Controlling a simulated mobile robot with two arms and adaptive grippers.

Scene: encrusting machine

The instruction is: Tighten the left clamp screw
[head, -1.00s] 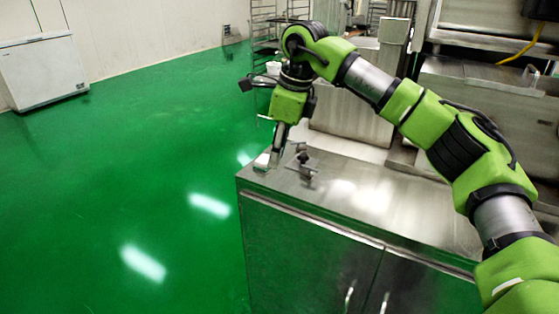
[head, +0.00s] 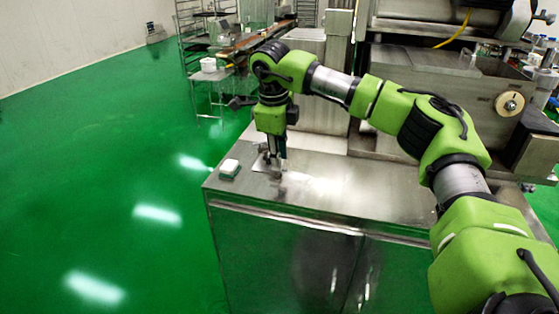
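My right gripper (head: 275,166) points down at the top of the steel cabinet (head: 340,190), near its left end. It is at a small metal piece there, probably the clamp with its screw, which is mostly hidden by the fingers. I cannot tell whether the fingers touch it or are closed on it. The gripper is small and seen from behind the wrist. My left gripper is not in view.
A large steel machine (head: 455,95) with a round cream-coloured knob (head: 509,103) stands behind on the right. Open green floor (head: 90,170) lies to the left.

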